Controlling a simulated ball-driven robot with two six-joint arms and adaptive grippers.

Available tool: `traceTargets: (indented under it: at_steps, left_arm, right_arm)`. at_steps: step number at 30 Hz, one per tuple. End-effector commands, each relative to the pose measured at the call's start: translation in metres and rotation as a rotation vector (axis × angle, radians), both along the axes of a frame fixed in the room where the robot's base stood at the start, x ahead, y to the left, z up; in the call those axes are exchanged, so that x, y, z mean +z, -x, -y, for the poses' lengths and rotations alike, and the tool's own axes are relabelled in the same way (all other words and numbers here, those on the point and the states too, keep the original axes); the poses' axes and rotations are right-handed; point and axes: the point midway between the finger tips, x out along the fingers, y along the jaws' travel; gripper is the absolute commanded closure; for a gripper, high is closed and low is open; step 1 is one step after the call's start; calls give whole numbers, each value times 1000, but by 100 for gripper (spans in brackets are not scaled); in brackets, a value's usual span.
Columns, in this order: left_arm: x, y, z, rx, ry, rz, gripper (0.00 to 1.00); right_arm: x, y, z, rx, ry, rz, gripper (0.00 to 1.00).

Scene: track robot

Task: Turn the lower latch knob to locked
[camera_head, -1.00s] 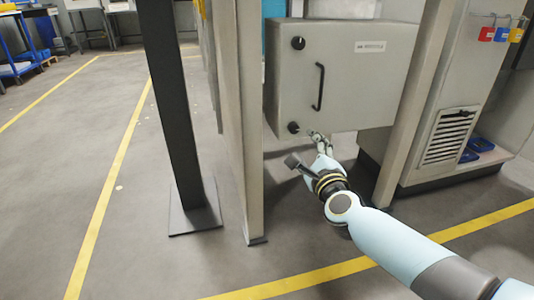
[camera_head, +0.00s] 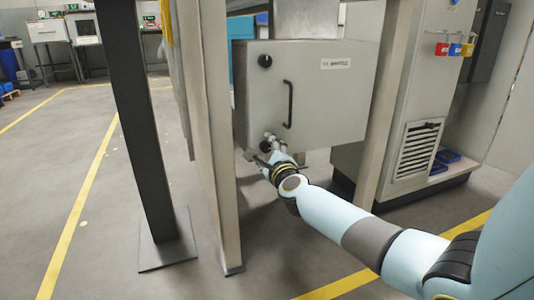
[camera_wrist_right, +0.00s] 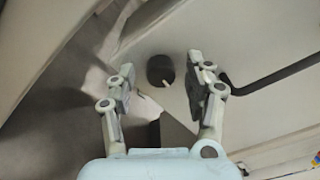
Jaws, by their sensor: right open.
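The lower latch knob (camera_wrist_right: 158,67) is a round black knob on the lower left of a grey cabinet door (camera_head: 325,110). A short light pointer mark shows at its lower right in the wrist view. In the head view the knob (camera_head: 264,147) is mostly covered by my right gripper (camera_head: 270,140). My right gripper (camera_wrist_right: 160,64) is open, one finger on each side of the knob. The fingers look apart from it; their exact depth is hard to tell. My left gripper is not in view.
An upper black knob (camera_head: 265,61) and a black bar handle (camera_head: 289,104) sit on the same door. A beige post (camera_head: 208,130) stands close left of the cabinet, another (camera_head: 385,110) at its right. A dark post (camera_head: 135,120) stands further left.

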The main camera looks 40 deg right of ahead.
Motion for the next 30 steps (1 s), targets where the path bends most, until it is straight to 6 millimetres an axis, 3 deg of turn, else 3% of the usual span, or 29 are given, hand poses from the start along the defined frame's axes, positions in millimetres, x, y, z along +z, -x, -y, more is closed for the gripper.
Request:
traceTargets:
  at_steps: [6,18,30]
  left_arm:
    - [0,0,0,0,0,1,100]
    - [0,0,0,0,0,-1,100]
    - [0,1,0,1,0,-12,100]
  right_arm:
    - [0,0,0,0,0,0,49]
    - [0,0,0,0,0,0,100]
    - [0,0,0,0,69,-18,100]
